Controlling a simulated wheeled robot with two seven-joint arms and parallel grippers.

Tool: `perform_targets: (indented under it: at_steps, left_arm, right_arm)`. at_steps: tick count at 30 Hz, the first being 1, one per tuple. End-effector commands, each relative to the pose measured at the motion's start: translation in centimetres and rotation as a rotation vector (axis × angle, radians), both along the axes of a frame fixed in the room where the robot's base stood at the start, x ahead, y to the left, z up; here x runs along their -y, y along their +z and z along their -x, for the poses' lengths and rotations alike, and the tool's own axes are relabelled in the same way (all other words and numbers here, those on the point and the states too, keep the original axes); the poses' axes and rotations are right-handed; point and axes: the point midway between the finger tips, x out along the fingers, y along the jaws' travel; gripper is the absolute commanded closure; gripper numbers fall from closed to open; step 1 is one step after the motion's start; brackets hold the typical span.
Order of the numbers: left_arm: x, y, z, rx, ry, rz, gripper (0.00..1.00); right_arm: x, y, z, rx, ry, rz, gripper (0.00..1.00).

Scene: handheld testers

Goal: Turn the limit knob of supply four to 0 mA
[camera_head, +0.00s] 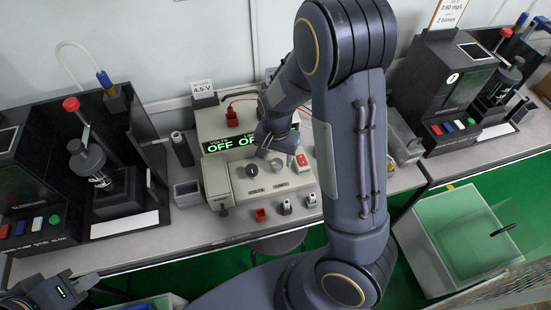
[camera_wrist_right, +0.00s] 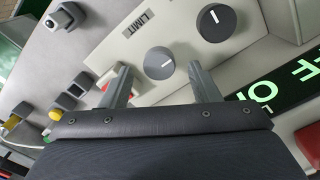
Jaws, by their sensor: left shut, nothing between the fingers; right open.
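The supply (camera_head: 215,165) is a beige box on the bench with a green display (camera_head: 232,142) reading OFF on its left; my right arm covers part of it. The limit knob (camera_head: 277,165) is grey and round, beside a similar knob (camera_head: 252,170). My right gripper (camera_wrist_right: 160,72) is open, with a finger to each side of the knob; contact cannot be told. My left gripper (camera_head: 80,286) is shut and empty at lower left.
A red switch (camera_head: 302,160) is right of the knob. Small parts, including a red one (camera_head: 261,215), lie along the bench front. Black testers stand left (camera_head: 140,140) and right (camera_head: 432,95). A green-topped bin (camera_head: 415,245) is below right.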

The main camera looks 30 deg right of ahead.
Motion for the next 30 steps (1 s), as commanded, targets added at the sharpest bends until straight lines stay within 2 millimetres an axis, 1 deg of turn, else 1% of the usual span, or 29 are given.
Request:
perform_targets:
  at_steps: [1, 4, 13, 14, 21, 24, 30]
  left_arm:
    - [0.00, -0.07, 0.00, 0.000, 0.000, 0.000, 1.00]
    - [0.00, -0.11, 0.00, 0.000, 0.000, 0.000, 1.00]
    - [0.00, -0.10, 0.00, 0.000, 0.000, 0.000, 1.00]
    - [0.00, -0.10, 0.00, 0.000, 0.000, 0.000, 1.00]
    - [0.00, -0.10, 0.00, 0.000, 0.000, 0.000, 1.00]
    - [0.00, -0.10, 0.00, 0.000, 0.000, 0.000, 1.00]
    - [0.00, -0.15, 0.00, 0.000, 0.000, 0.000, 1.00]
  right_arm:
    - [0.04, -0.66, 0.09, -0.004, -0.001, 0.001, 0.44]
    - [0.03, -1.33, 0.06, -0.001, -0.002, 0.000, 0.44]
    - [-0.01, -1.60, 0.05, -0.001, -0.001, -0.001, 0.44]
    - [-0.01, -1.60, 0.04, 0.000, -0.001, -0.001, 0.47]
    - [-0.01, -1.58, 0.05, -0.001, 0.000, -0.001, 0.78]
    - [-0.01, -1.57, 0.05, -0.001, 0.000, -0.001, 0.89]
    - [0.00, -1.57, 0.04, 0.000, 0.015, -0.001, 0.89]
